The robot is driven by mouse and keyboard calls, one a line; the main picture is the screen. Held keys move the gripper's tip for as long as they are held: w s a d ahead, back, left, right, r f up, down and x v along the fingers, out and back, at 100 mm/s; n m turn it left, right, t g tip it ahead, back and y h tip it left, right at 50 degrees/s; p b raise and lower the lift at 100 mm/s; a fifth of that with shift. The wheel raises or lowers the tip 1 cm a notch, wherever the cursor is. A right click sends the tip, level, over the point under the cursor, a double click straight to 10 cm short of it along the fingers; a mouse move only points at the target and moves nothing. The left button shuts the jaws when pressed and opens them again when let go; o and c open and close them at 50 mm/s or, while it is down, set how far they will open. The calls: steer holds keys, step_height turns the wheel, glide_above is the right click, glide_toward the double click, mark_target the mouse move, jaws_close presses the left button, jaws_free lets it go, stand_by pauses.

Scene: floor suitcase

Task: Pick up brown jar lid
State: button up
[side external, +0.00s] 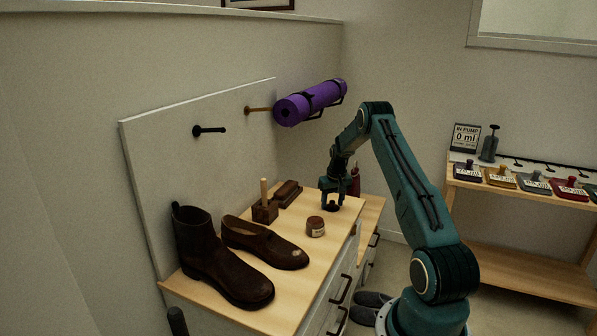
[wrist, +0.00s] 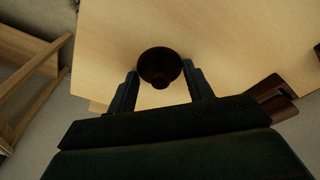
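The brown jar lid (wrist: 158,62) is a dark round piece with a small knob, seen in the wrist view on the light wood top. In the side view it is a small dark shape (side external: 332,207) under my gripper, partly hidden by the fingers. My gripper (wrist: 160,72) is open, with one finger on each side of the lid and little room between; I cannot tell whether either touches. In the side view my gripper (side external: 334,196) points down at the cabinet top. A brown jar (side external: 316,227) with a pale label stands nearby, to the left and nearer the camera.
On the cabinet top (side external: 290,262) stand a dark boot (side external: 205,255), a brown shoe (side external: 265,243), a wooden block with a peg (side external: 265,210) and a brush (side external: 287,193). A purple rolled mat (side external: 312,102) hangs on the wall behind. The cabinet edge is close to my gripper.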

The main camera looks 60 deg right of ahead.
stand_by(0.3)
step_height(320, 180, up, 20)
stand_by(0.8)
stand_by(0.5)
glide_above(315, 220)
step_height(315, 220, down, 8)
steer(key=shift+s+a+f, duration=0.1)
steer(key=shift+s+a, duration=0.05)
steer(key=shift+f, duration=0.15)
stand_by(0.3)
steer(key=shift+f, duration=3.05)
steer(key=shift+f, duration=0.15)
stand_by(0.6)
